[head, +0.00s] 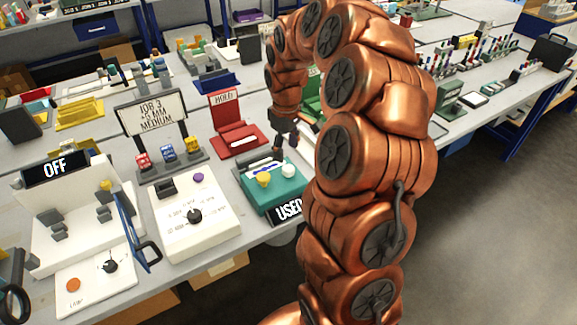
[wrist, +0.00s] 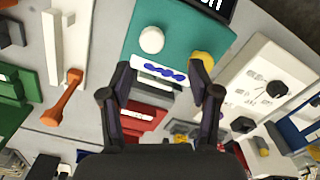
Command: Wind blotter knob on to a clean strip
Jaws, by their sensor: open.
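The teal blotter box (head: 275,200) stands at the table's front edge, with a dark sign reading USED (head: 289,210) on its near side. On its top are a yellow knob (head: 263,180) and a white knob (head: 288,171). The yellow knob (wrist: 203,60) and white knob (wrist: 151,39) also show in the wrist view. A white strip (wrist: 160,70) with blue ink marks lies in the box's window. My gripper (wrist: 160,66) is open and empty, its fingers on either side of the strip, the right one near the yellow knob. In the head view my gripper (head: 285,148) is behind the box.
A white panel with a black dial (head: 194,216) is left of the box. A red HOLD stand (head: 235,135) is behind it. A sign reading JOB 3 (head: 154,112) stands further left. An orange dumbbell-shaped part (wrist: 63,97) lies beside the box in the wrist view.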

